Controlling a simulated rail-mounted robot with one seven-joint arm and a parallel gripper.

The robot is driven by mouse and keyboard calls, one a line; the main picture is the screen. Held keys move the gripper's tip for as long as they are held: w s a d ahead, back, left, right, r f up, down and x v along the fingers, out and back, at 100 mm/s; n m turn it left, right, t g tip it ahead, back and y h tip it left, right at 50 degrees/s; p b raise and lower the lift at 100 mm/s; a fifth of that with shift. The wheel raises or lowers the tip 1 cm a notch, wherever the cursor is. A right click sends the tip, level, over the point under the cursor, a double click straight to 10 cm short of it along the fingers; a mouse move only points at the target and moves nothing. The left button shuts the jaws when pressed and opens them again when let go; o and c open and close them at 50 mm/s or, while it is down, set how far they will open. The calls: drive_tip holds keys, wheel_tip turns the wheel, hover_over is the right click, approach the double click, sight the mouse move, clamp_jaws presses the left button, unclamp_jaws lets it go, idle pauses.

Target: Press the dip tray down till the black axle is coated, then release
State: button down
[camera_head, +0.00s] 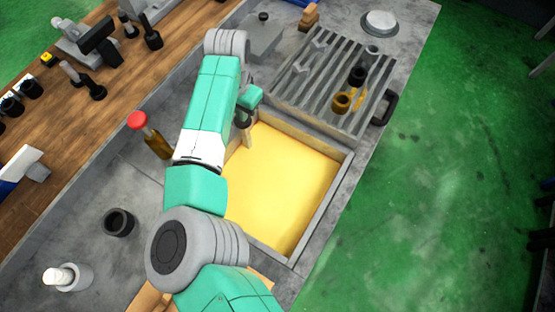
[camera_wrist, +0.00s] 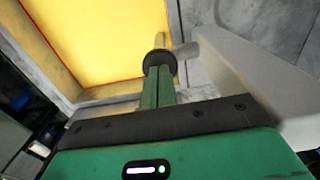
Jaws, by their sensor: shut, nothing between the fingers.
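My gripper (camera_head: 247,110) is at the far left corner of the yellow bath (camera_head: 285,185), its fingers pointing down and closed together. In the wrist view its green fingers (camera_wrist: 158,88) are side by side, with a dark round piece (camera_wrist: 159,61) at their tips. I cannot tell whether that piece is the axle or whether they touch it. A pale upright tab (camera_head: 248,137) shows just below, at the bath's edge. The dip tray cannot be made out for certain. A black ringed part (camera_head: 357,75) stands on the slatted grate; whether it is the axle is unclear.
A red-knobbed lever (camera_head: 137,120) stands left of my arm. A black cup (camera_head: 119,222) is at lower left. Open green floor lies right.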

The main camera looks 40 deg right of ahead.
wheel_tip(320, 180, up, 19)
drive_tip(key=p, duration=1.6)
drive_tip(key=shift+p, duration=0.4)
idle(0.4)
idle(0.5)
drive_tip(key=w+d+r+t+h+p, duration=0.1)
drive_tip(key=d+r+t+h+p, duration=0.15)
drive_tip(key=d+r, duration=0.45)
drive_tip(key=w+d+r+t+h+p, duration=0.1)
drive_tip(key=d+r+t+h, duration=0.25)
drive_tip(key=r, duration=0.75)
drive_tip(key=s+a+r+n+t+h+p, duration=0.1)
drive_tip(key=a+r+n+t, duration=0.15)
drive_tip(key=r, duration=0.45)
drive_tip(key=a+r+n+t+h, duration=0.15)
drive_tip(key=r+t, duration=0.25)
drive_tip(key=r, duration=0.4)
drive_tip(key=s+a+r+n+t+y+p, duration=0.1)
drive_tip(key=s+a+r+n+t+y, duration=0.3)
drive_tip(key=a+r, duration=0.7)
drive_tip(key=s+a+r+n+t+y+p, duration=0.1)
drive_tip(key=s+a+r+n+t+y, duration=0.4)
drive_tip(key=s+a+r+t, duration=0.3)
drive_tip(key=s+a+r, duration=0.3)
drive_tip(key=s+a, duration=0.2)
drive_tip(key=shift+s+a+r+p, duration=0.15)
drive_tip(key=shift+s+r+p, duration=0.15)
drive_tip(key=shift+p, duration=0.1)
